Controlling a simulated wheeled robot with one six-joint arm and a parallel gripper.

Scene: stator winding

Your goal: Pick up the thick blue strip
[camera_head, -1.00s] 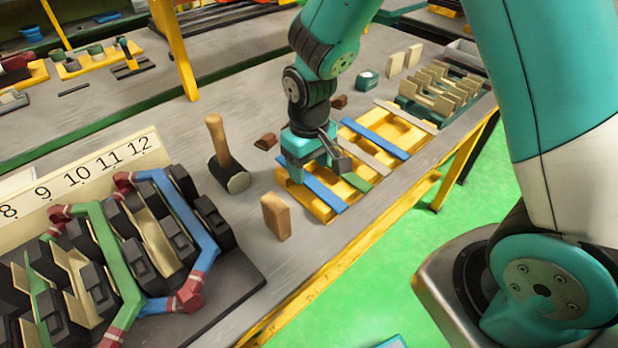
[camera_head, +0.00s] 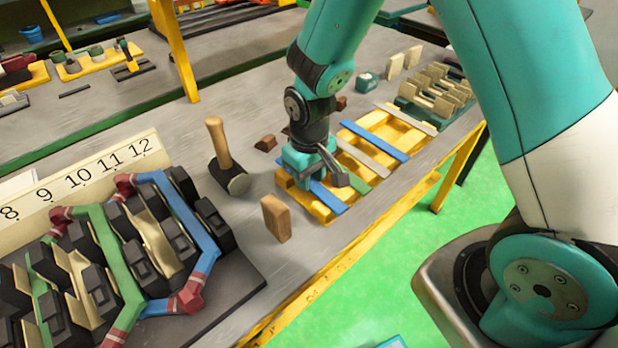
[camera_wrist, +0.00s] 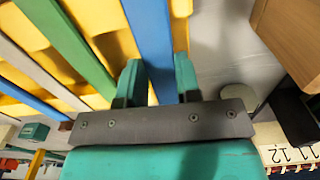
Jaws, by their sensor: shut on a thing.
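A blue strip (camera_head: 330,199) lies across the near-left end of the yellow rack (camera_head: 322,215), its outer end sticking out past my gripper (camera_head: 303,182). My gripper is down at the rack and shut on this strip. In the wrist view the blue strip (camera_wrist: 150,35) runs between the two teal fingers (camera_wrist: 160,82) of my gripper. A second blue strip (camera_head: 375,141) lies farther along the rack, apart from my gripper. The part of the held strip under my gripper is hidden, and I cannot tell whether it is clear of the rack.
A green strip (camera_head: 352,183) and a pale strip (camera_head: 362,157) lie beside the held strip. A wooden block (camera_head: 276,217) and a hammer (camera_head: 222,158) stand to the left. The stator (camera_head: 120,260) with coloured coils is at the lower left.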

